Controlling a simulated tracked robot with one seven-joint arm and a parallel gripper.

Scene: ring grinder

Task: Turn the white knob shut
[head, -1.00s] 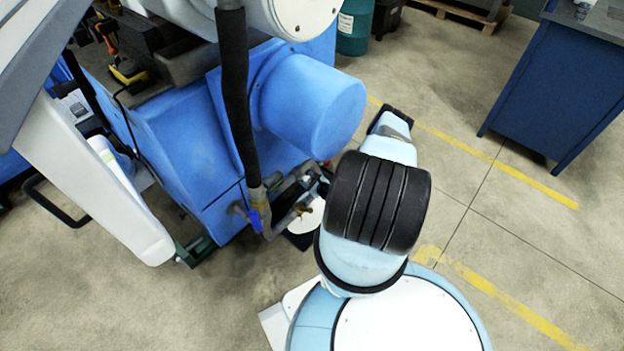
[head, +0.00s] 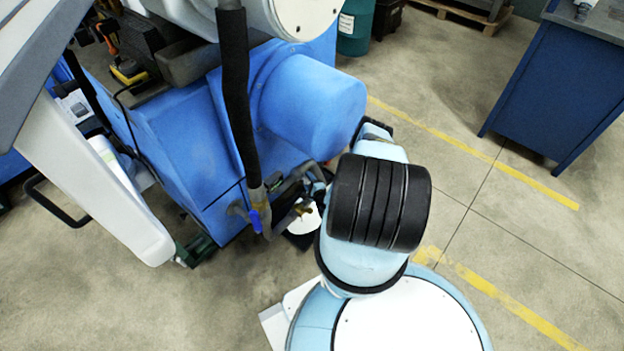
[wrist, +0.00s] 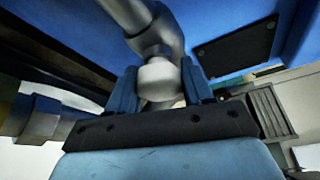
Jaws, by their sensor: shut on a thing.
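The white knob (wrist: 158,80) sits at the end of a grey pipe fitting (wrist: 150,40) in the wrist view. My gripper (wrist: 160,72) has its two blue fingers on either side of the knob and is shut on it. The knob's lower part is partly hidden behind the dark bar at the base of my gripper. In the head view the knob cannot be made out, and my own arm hides most of the gripper beside the blue machine (head: 185,135).
A black hose (head: 236,100) runs down to a fitting with a blue valve handle (head: 256,221) close to my arm. A blue cabinet (head: 560,90) stands right; the floor between is clear.

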